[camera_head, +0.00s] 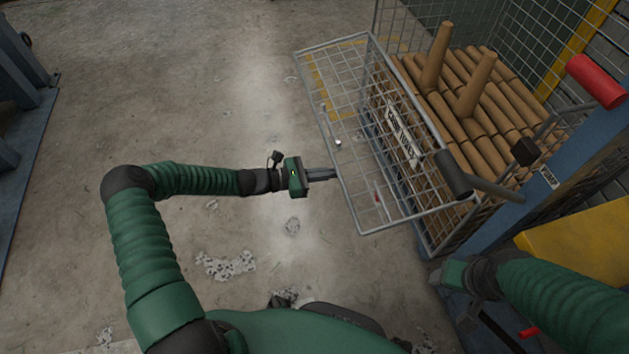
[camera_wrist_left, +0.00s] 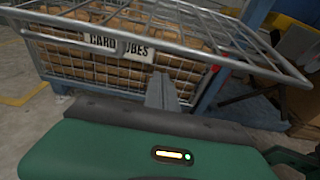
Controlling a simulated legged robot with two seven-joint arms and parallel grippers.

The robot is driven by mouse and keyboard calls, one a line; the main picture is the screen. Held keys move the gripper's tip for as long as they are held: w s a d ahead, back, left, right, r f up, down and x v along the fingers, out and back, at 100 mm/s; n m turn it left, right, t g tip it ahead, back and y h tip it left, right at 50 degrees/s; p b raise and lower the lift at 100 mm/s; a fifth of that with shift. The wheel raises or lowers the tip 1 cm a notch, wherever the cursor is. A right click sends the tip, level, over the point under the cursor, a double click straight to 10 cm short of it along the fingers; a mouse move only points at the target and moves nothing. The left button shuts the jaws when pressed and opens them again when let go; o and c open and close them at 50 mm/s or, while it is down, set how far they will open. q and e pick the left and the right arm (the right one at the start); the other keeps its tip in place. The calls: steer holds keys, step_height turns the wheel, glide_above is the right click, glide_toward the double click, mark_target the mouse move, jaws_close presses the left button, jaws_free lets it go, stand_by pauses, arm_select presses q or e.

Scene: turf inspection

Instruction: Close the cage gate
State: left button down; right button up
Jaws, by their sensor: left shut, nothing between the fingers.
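The cage gate (camera_head: 350,122) is a wire mesh panel with a metal frame. It stands swung out from the cage (camera_head: 432,225) to the left in the head view. In the left wrist view the gate (camera_wrist_left: 215,52) crosses the top, in front of the cage. My left gripper (camera_head: 334,174) is shut and empty, its fingertips at the gate's outer frame bar; I cannot tell whether they touch. Its fingers also show in the left wrist view (camera_wrist_left: 162,92). My right gripper (camera_head: 445,275) is low at the right beside the blue post; its fingers are not clear.
The cage holds several brown cardboard tubes (camera_head: 480,115), two standing upright. A label (camera_head: 402,135) is on the cage front. A blue post (camera_head: 520,205), a red cylinder (camera_head: 597,80) and a yellow block (camera_head: 580,240) are at the right. The concrete floor at the left is open.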

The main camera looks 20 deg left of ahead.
arm_select(q)
steer(key=r, duration=0.3)
steer(key=shift+s+a+r+b, duration=0.15)
steer(key=shift+a+r+b, duration=0.05)
steer(key=shift+a+b, duration=0.2)
